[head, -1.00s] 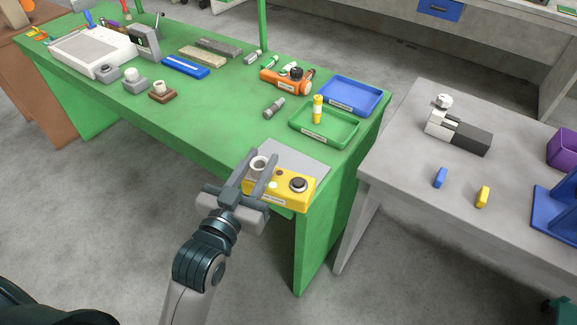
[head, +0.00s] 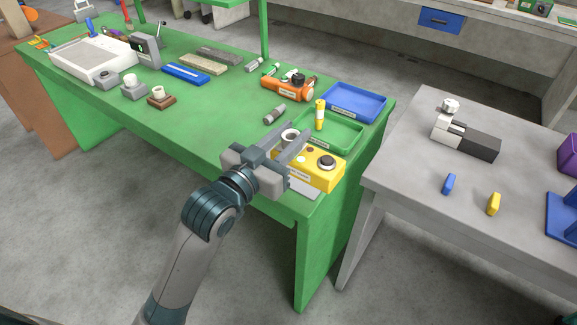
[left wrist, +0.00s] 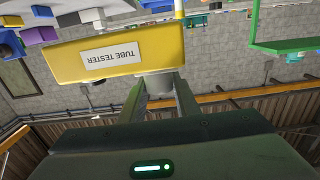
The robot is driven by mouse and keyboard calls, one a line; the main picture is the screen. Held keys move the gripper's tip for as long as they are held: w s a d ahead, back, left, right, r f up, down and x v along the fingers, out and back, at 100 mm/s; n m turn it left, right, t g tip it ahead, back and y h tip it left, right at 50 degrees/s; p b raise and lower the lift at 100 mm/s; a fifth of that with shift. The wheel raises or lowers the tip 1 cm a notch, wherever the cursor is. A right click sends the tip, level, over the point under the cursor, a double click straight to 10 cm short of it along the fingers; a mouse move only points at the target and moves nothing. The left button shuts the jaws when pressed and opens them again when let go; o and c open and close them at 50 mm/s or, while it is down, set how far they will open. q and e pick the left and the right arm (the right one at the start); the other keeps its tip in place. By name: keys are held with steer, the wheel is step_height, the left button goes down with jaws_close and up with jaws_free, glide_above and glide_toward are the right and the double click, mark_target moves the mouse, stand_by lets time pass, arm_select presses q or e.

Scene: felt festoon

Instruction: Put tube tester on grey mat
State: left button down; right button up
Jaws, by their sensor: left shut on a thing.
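The tube tester (head: 325,181) is a yellow box with a black knob and a pale round socket on top. Its label reads upside down in the left wrist view (left wrist: 150,50). My left gripper (head: 291,137) is shut on the tester's round socket, with one finger on each side. The grey mat (head: 304,191) lies at the near right corner of the green table, mostly hidden behind the tester; a strip shows below it. The tester appears over the mat, but I cannot tell whether they touch. My right gripper is not in view.
A green tray (head: 336,133) with a yellow tube (head: 320,114), a blue tray (head: 353,100) and an orange device (head: 287,88) stand behind the tester. A small grey cylinder (head: 274,113) lies nearby. The green table's (head: 215,115) middle is clear. A grey table stands to the right.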

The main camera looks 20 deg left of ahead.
arm_select(q)
steer(key=w+a+f, duration=0.6)
steer(key=w+f, duration=0.1)
steer(key=w, duration=0.2)
steer(key=shift+w+a+p, duration=0.2)
steer(key=shift+w+p, duration=0.2)
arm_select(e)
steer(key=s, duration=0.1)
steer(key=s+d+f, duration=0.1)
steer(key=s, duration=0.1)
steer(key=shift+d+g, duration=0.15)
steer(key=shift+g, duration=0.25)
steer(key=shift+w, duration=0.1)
arm_select(q)
step_height(320, 180, down, 3)
steer(key=shift+f+p, duration=0.2)
steer(key=shift+p, duration=0.1)
steer(key=shift+f, duration=0.3)
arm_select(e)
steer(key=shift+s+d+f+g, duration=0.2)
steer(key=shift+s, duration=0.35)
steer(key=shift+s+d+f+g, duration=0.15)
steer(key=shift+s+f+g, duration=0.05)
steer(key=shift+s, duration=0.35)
arm_select(q)
steer(key=shift+f, duration=0.15)
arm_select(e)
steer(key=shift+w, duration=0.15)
